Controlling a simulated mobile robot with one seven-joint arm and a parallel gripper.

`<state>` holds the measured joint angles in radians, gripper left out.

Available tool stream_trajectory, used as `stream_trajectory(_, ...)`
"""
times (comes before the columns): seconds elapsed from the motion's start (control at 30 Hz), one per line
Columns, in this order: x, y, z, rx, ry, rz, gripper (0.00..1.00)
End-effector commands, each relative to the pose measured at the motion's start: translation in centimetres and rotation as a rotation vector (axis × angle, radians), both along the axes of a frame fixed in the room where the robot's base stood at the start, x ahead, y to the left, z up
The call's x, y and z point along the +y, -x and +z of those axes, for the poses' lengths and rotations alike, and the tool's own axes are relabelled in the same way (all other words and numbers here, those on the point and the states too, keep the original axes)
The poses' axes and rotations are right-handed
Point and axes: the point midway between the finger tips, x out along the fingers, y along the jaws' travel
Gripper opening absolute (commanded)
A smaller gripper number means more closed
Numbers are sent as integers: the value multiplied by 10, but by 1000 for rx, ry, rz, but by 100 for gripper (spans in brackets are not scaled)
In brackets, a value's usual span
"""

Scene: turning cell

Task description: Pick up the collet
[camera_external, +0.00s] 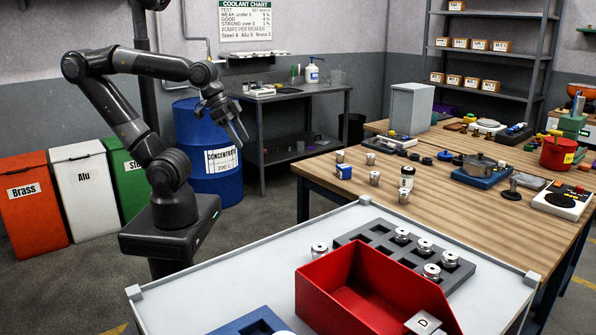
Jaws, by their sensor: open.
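Small tapered metal pieces that look like collets stand on the wooden bench near its left edge: one at the back (371,158), one in the middle (375,177) and one at the front (404,196). Which one the task means I cannot tell. My gripper (241,137) is open and empty. It hangs in the air left of the bench, in front of the blue drum (190,120) in the picture, well apart from these pieces. Its fingers point down and to the right.
A blue block (343,171) and a white-and-black bottle (407,179) stand close to the metal pieces. The near white-topped table (240,285) holds a red bin (325,310) and a dark slotted tray (375,233) with several shiny round parts. A scale (562,199) sits at the bench's right.

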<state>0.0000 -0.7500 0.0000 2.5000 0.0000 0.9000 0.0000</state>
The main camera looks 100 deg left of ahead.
Motion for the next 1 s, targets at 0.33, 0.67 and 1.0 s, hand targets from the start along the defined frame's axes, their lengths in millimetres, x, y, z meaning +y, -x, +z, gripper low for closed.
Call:
stream_trajectory(0.33, 2, -5, 4, 5, 13, 28, 60)
stream_trajectory(0.67, 43, -77, 39, 80, 193, 446, 60)
stream_trajectory(1.0, 123, -167, 53, 149, 401, 986, 60)
